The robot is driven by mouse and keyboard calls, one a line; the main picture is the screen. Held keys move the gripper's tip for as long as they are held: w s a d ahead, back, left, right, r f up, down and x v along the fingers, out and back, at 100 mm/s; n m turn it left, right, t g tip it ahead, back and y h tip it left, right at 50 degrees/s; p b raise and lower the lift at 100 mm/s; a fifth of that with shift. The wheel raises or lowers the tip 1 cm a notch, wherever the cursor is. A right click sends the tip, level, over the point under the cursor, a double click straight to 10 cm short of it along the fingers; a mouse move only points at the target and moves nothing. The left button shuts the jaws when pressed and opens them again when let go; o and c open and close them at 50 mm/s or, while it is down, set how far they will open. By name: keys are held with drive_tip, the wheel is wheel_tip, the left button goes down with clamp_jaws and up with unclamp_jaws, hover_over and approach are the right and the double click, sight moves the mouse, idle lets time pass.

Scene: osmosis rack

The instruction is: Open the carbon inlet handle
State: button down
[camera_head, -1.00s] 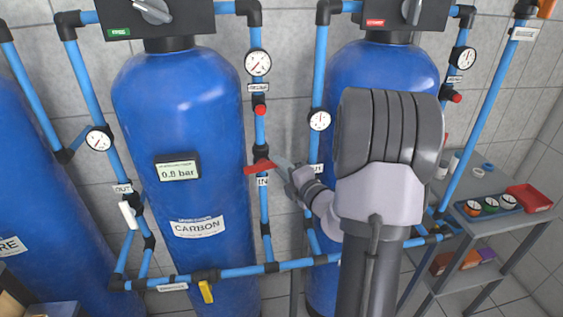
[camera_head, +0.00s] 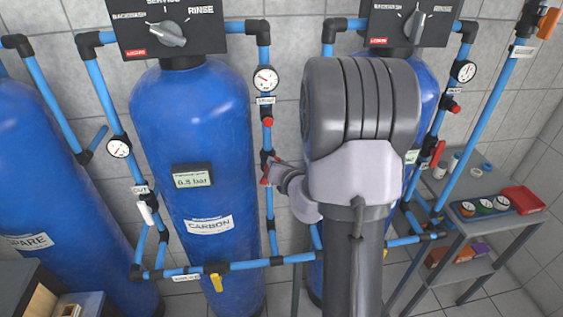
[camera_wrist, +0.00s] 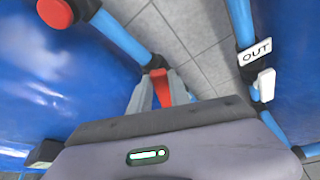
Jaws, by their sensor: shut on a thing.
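The red carbon inlet handle (camera_head: 266,172) sits on the blue vertical pipe right of the tank labelled CARBON (camera_head: 208,226). It appears steep, roughly along the pipe, and is partly hidden by my gripper. My gripper (camera_head: 272,174) reaches it from the right. In the wrist view the red handle (camera_wrist: 162,88) lies between the two grey fingers of my gripper (camera_wrist: 155,92), which are shut on it. The IN label is hidden in the head view.
A gauge (camera_head: 265,79) and red knob (camera_head: 268,123) are above the handle. A white handle (camera_head: 146,214) is near the OUT label, and a yellow handle (camera_head: 216,282) is on the lower pipe. A grey shelf table (camera_head: 460,222) with a red tray stands right.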

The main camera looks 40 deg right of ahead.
drive_tip(key=n+p, duration=0.1)
drive_tip(key=p, duration=0.3)
drive_tip(key=a+n+g+h+p, duration=0.1)
drive_tip(key=p, duration=0.4)
drive_tip(key=w+n+h+p, duration=0.1)
drive_tip(key=p, duration=0.3)
drive_tip(key=shift+w+a+r+n+g, duration=0.1)
drive_tip(key=shift+a+r+n+g, duration=0.2)
drive_tip(key=shift+a+r, duration=0.1)
drive_tip(key=shift+f+p, duration=0.1)
drive_tip(key=shift+p, duration=0.25)
drive_tip(key=c, duration=1.2)
unclamp_jaws()
